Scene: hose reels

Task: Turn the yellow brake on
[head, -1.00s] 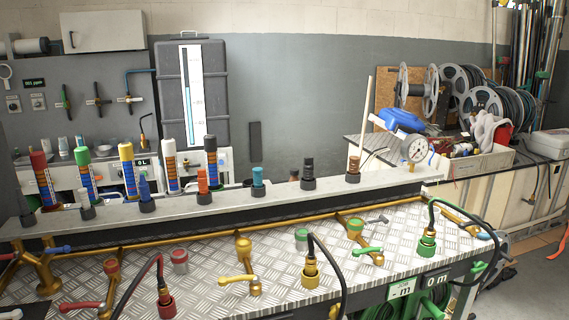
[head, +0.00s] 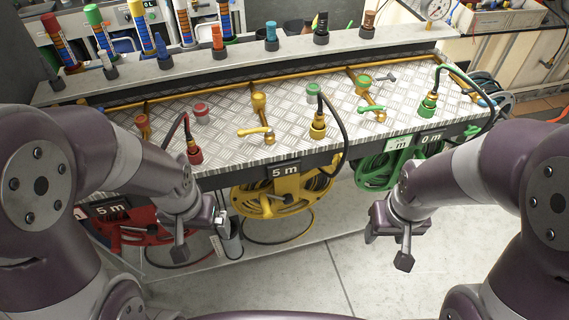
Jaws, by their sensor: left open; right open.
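My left gripper (head: 180,254) is open and empty, in front of the bench, left of and lower than the yellow reel. My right gripper (head: 404,260) is open and empty, right of the yellow reel and below the green reel (head: 378,170). Neither gripper touches a reel.
A red reel (head: 122,232) hangs at the left, partly behind my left arm. The metal bench top (head: 215,140) carries a yellow valve lever (head: 254,131), a yellow hose fitting (head: 318,127) and several other valves. Floor between my arms (head: 320,262) is clear.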

